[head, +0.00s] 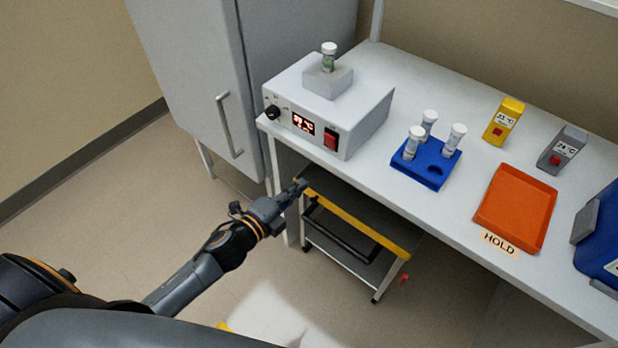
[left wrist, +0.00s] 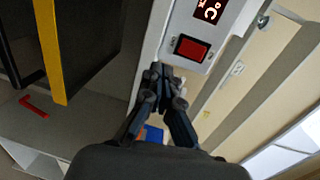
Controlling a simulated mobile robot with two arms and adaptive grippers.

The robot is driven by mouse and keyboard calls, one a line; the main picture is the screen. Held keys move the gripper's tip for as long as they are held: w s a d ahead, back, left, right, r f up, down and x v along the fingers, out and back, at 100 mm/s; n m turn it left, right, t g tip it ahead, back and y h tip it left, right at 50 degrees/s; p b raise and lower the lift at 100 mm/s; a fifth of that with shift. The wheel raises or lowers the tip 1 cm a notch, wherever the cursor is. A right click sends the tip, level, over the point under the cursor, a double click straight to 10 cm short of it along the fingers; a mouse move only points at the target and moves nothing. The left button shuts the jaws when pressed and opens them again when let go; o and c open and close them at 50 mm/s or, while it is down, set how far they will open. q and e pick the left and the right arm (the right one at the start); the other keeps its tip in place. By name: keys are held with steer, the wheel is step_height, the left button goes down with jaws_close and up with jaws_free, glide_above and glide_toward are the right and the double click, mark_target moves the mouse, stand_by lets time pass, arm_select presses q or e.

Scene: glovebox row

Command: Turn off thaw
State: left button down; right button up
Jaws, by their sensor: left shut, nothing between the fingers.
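A light grey heater box (head: 337,112) stands on the left end of the white bench. Its front has a black knob (head: 272,112), a lit display (head: 303,123) and a red switch (head: 330,138). A vial (head: 328,56) stands upright in the block on top. My left gripper (head: 301,186) is shut and empty, below and in front of the box, apart from it in the head view. In the left wrist view the gripper (left wrist: 160,72) points at the panel just below the red switch (left wrist: 190,47); I cannot tell whether it touches. My right gripper is not in view.
On the bench are a blue rack (head: 426,164) with several vials, a yellow timer-like device (head: 503,122), a grey one (head: 562,148), an orange tray (head: 515,207) and a HOLD label (head: 500,244). A step stool (head: 357,236) stands below. A grey cabinet (head: 205,70) is behind.

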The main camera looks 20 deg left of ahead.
arm_select(q)
steer(key=shift+f+b+v, duration=0.15)
steer(key=shift+v, duration=0.65)
steer(key=shift+f+b+v, duration=0.15)
steer(key=shift+v, duration=0.7)
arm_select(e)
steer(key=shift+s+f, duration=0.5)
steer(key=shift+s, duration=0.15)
arm_select(q)
steer(key=shift+d, duration=0.15)
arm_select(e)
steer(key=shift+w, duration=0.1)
